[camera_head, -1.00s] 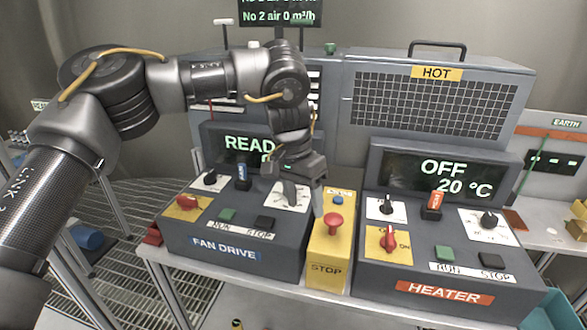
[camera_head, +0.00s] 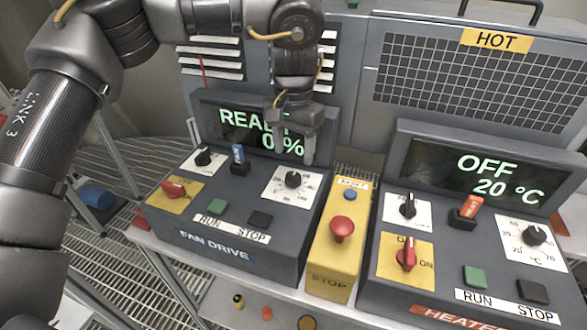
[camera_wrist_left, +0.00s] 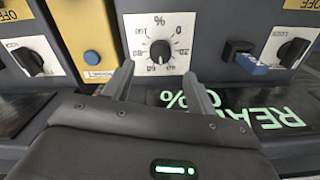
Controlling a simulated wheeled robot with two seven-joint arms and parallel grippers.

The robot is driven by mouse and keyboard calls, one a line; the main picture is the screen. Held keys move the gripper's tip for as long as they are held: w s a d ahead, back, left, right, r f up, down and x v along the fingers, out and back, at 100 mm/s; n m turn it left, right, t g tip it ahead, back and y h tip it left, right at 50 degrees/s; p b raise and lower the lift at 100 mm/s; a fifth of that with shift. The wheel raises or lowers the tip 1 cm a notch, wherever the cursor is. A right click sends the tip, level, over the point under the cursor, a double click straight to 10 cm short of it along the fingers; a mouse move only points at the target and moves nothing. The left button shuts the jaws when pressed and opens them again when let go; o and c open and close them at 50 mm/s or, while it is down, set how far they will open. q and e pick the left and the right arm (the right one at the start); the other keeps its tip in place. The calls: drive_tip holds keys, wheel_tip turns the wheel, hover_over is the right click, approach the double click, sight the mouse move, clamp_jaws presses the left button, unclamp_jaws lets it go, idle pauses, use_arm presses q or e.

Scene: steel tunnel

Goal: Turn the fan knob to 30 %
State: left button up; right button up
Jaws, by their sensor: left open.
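The fan knob (camera_head: 293,180) is a small black dial on a white percent scale plate at the right of the fan drive panel (camera_head: 232,252). The fan display (camera_head: 262,130) reads READY and 0 %. In the left wrist view the knob (camera_wrist_left: 160,51) stands clear between and beyond my fingertips. My left gripper (camera_head: 294,157) is open and empty, above and just behind the knob, fingers pointing down. The gripper also shows in the left wrist view (camera_wrist_left: 158,72), fingers apart on either side of the knob's line. My right gripper is out of view.
A yellow box (camera_head: 326,268) with a red mushroom button (camera_head: 342,228) stands right of the fan panel. The heater panel (camera_head: 450,268) is farther right, its display showing OFF and 20 °C. A blue-capped switch (camera_head: 238,157) stands left of the knob.

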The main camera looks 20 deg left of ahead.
sight(293, 176)
use_arm(q)
wheel_tip(293, 176, down, 6)
drive_tip(key=shift+a+r+p, duration=0.1)
drive_tip(key=shift+r+p, duration=0.05)
drive_tip(key=shift+p, duration=0.3)
drive_tip(key=shift+f, duration=0.55)
drive_tip(key=shift+w+f, duration=0.1)
drive_tip(key=shift+f, duration=0.05)
drive_tip(key=c, duration=1)
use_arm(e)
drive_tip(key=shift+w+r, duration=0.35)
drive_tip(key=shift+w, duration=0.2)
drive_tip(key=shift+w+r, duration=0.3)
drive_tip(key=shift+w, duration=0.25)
